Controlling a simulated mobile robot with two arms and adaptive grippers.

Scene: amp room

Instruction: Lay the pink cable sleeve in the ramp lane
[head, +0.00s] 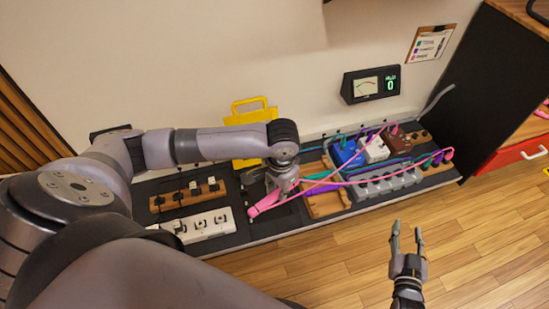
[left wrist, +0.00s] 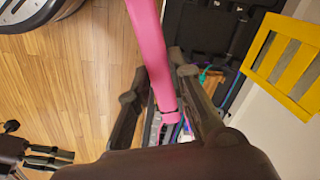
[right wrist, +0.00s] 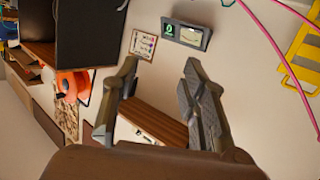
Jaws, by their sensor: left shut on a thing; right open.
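The pink cable sleeve (head: 264,203) is a flat pink strip over the dark bench, with a pink cable running right from it. My left gripper (head: 283,188) is shut on the sleeve. In the left wrist view the pink sleeve (left wrist: 153,55) passes between the fingers (left wrist: 160,100). A wooden lane (head: 326,206), which looks like the ramp lane, lies just right of my left gripper; teal and purple cables cross near it. Whether the sleeve touches the bench is unclear. My right gripper (head: 407,243) is open and empty, in front of the bench above the floor.
A blue plug block (head: 346,155), a white one, a brown one and a grey power strip (head: 385,187) crowd the bench's right, with cables across them. A yellow rack (head: 251,130) and a meter (head: 371,84) are at the wall. White switch blocks (head: 207,226) sit left.

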